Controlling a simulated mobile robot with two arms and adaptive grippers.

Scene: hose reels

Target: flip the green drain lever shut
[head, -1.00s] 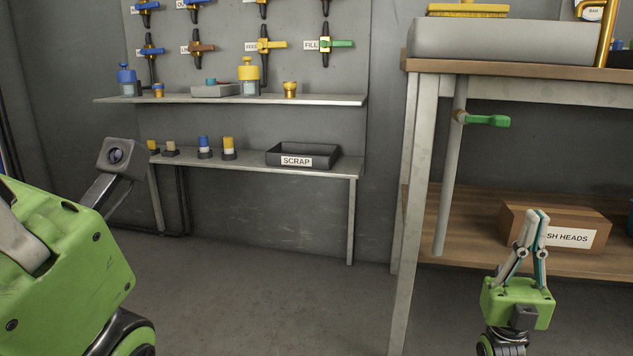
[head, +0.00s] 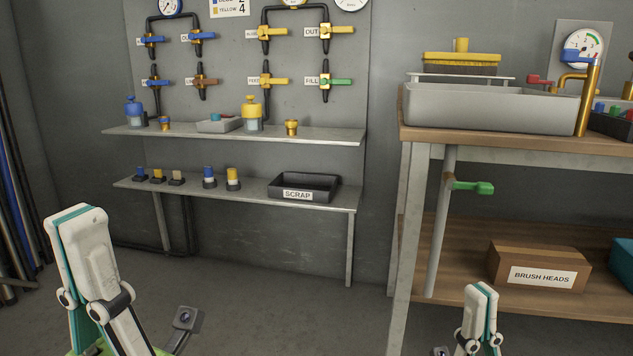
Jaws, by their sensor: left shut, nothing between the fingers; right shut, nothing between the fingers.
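The green drain lever (head: 472,187) sticks out to the right from the grey drain pipe (head: 440,230) under the sink (head: 490,108). It lies about level, across the pipe. My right gripper (head: 481,292) is shut and empty, low in the picture, below the lever and apart from it. My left gripper (head: 75,215) is shut and empty at the lower left, far from the lever. Another green lever (head: 338,82), on the valve labelled FILL, is on the wall panel.
The bench's front leg (head: 405,240) stands left of the pipe. A BRUSH HEADS box (head: 540,268) sits on the lower shelf behind my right gripper. A SCRAP tray (head: 303,187) is on the low wall shelf. The floor between is clear.

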